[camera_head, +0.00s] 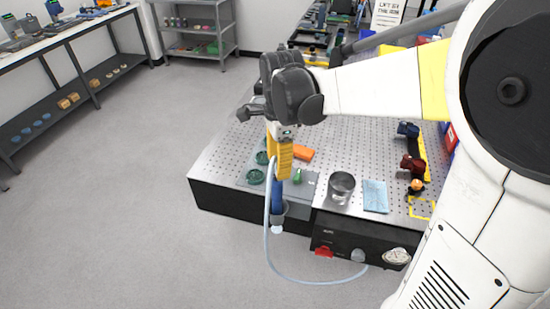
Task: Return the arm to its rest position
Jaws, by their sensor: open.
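My arm reaches in from the right over the perforated metal table (232,150), with its dark wrist bent downward. My gripper (280,170) points down near the table's front edge and is open. Its yellow fingers are just above a blue upright tool (277,193), which stands in a grey holder (272,212) at that edge. I cannot tell whether the fingers touch the tool. A pale hose (267,235) runs from near the fingers, down in front of the table and toward the black control box. The wrist hides part of the table behind it.
The black box (345,239) hangs at the front. Benches stand at the far left; the floor (130,220) left of the table is clear.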

